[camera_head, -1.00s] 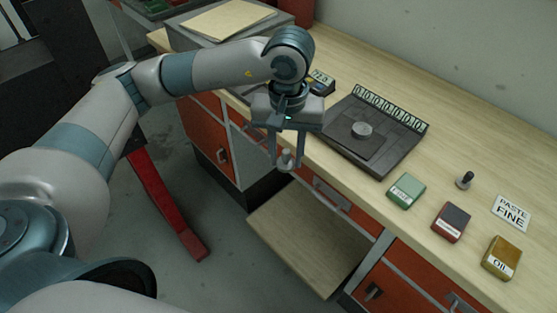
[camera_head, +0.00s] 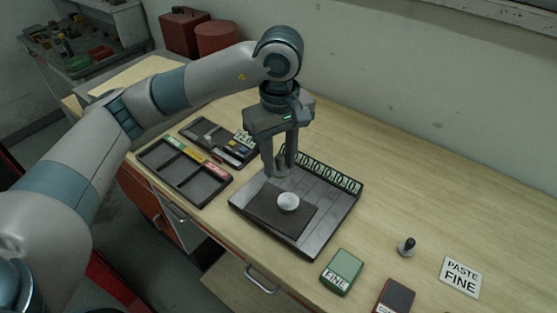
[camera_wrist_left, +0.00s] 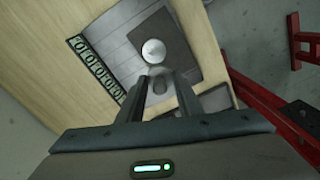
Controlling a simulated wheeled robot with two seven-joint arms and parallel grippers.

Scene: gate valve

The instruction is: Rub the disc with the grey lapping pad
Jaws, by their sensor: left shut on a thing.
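The pale disc (camera_head: 288,202) lies on a dark square mat on the black plate with a row of number tiles along its back edge. It also shows in the wrist view (camera_wrist_left: 153,52). My left gripper (camera_head: 280,165) points down above the back left part of the plate, behind the disc and apart from it. It is shut on a small grey piece (camera_head: 283,170), which looks like the lapping pad; the fingers hide part of it. In the wrist view the grey piece (camera_wrist_left: 160,84) shows between the fingertips. My right gripper is not in view.
A green tin marked FINE (camera_head: 342,272), a dark red tin (camera_head: 394,297), a small black-knobbed piece (camera_head: 406,247) and a PASTE FINE card (camera_head: 461,277) stand to the right. A divided black tray (camera_head: 185,172) lies left of the plate. The bench behind the plate is clear.

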